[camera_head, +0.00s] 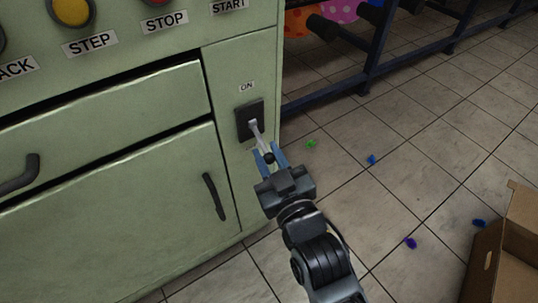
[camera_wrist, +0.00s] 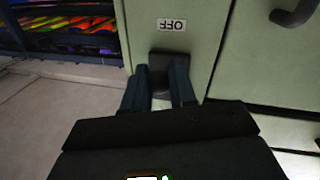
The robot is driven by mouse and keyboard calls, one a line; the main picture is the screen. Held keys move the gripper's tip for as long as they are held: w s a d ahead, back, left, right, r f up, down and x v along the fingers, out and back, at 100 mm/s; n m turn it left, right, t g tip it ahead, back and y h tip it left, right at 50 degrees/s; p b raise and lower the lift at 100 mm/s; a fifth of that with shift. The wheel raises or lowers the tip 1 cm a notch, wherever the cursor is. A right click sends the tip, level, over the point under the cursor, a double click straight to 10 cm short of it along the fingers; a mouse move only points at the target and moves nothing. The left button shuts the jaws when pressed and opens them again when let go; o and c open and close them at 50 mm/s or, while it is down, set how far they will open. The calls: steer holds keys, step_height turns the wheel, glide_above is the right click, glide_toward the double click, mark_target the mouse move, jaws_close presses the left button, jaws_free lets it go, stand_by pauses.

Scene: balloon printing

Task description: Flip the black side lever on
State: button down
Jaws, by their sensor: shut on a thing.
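The side lever has a pale metal shaft (camera_head: 256,130) with a black knob (camera_head: 269,158). It comes out of a black switch plate (camera_head: 243,118) on the green machine and points downward and outward. A white ON label (camera_head: 246,87) is above the plate. In the wrist view, an upside-down OFF label (camera_wrist: 171,25) is beside the black plate (camera_wrist: 160,56). My gripper (camera_head: 266,148) has its blue fingers on either side of the lever's knob end and is shut on it. The fingers also show in the wrist view (camera_wrist: 160,64), where the lever cannot be made out.
A black door handle (camera_head: 213,196) is left of my gripper, and a drawer handle (camera_head: 18,175) is farther left. A cardboard box (camera_head: 510,250) stands on the floor at the right. A dark rack (camera_head: 375,50) is behind. Small coloured pieces lie on the tiles.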

mark_target(271, 158)
steer(key=shift+r, duration=0.1)
steer(key=r+p, duration=0.1)
steer(key=p, duration=0.2)
steer(key=shift+s+g, duration=0.1)
steer(key=shift+g, duration=0.3)
steer(key=p, duration=0.2)
steer(key=r+g+p, duration=0.1)
steer(key=p, duration=0.2)
steer(key=shift+s+d+h, duration=0.15)
steer(key=shift+s+h, duration=0.05)
steer(key=shift+h, duration=0.2)
step_height(271, 158, up, 5)
steer(key=g+h+p, duration=0.2)
steer(key=g+p, duration=0.1)
steer(key=p, duration=0.7)
steer(key=n+g+h+p, duration=0.1)
steer(key=g+p, duration=0.3)
steer(key=p, duration=0.7)
steer(key=shift+h, duration=0.4)
steer(key=g+p, duration=0.1)
steer(key=p, duration=0.1)
steer(key=r+g+h+p, duration=0.1)
steer(key=p, duration=0.1)
steer(key=shift+w+r+n, duration=0.1)
steer(key=shift+w+n, duration=0.15)
steer(key=shift+n, duration=0.15)
steer(key=shift+w+a+r+g+h+p, duration=0.1)
steer(key=shift+a+g+h+p, duration=0.1)
steer(key=shift+g+h+p, duration=0.35)
